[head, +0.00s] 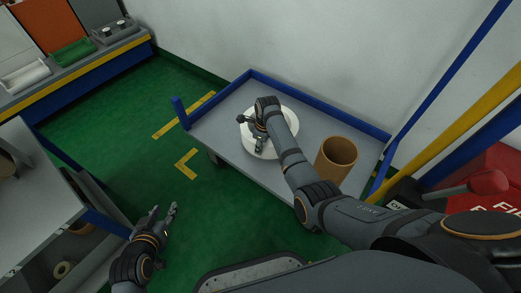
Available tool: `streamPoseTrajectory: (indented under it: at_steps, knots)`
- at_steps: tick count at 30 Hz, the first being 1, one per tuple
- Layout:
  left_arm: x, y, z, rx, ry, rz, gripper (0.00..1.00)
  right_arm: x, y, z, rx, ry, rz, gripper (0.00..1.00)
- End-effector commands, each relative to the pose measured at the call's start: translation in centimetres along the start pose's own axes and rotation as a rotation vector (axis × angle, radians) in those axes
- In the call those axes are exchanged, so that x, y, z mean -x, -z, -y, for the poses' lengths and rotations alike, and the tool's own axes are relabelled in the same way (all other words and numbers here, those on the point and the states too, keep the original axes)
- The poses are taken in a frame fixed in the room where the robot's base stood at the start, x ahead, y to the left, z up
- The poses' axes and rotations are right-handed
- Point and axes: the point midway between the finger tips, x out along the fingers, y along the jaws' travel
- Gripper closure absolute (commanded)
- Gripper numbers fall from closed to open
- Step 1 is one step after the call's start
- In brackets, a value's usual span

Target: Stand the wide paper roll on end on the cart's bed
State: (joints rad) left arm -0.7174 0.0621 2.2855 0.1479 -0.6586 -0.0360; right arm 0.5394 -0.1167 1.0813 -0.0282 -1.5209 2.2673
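A wide white paper roll (287,113) is on the grey bed of the cart (220,118), with a round face turned up, so it looks to stand on end. My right arm reaches in from the right, and its gripper (251,134) is over the left part of the roll, touching or just above it. The hand hides the roll's middle, and I cannot tell whether the fingers grip it. My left gripper (165,211) is open and empty over the green floor, left of the cart.
A brown cardboard tube (347,151) stands upright on the bed, right of the roll and close to my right forearm. A blue rail (320,105) edges the cart's back. A grey shelf unit (50,205) stands left, a workbench (85,62) at upper left. Red boxes (490,180) are right.

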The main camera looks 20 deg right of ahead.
Motion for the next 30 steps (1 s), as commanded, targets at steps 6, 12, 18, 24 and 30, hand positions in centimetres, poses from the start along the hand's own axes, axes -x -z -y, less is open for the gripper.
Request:
streamPoseTrajectory:
  at_steps: [6,12,18,24,30]
  knots:
    - [0.1,5.9,0.2,-0.02,0.012,-0.223,0.6,-1.1,0.0,0.1,0.0,0.005,0.003,1.0]
    - [1.1,10.6,0.2,-0.034,0.018,-0.402,0.6,-1.9,0.1,0.1,0.0,0.005,0.003,1.0]
    - [1.7,12.4,0.2,-0.04,0.02,-0.474,0.6,-2.2,0.2,0.1,0.0,0.005,0.003,1.0]
    - [1.8,12.4,0.2,-0.041,0.02,-0.477,0.6,-2.1,0.2,0.1,0.0,0.005,0.003,1.0]
    - [1.8,12.5,0.2,-0.041,0.02,-0.481,0.6,-2.5,0.3,-0.1,0.0,0.0,0.0,0.64]
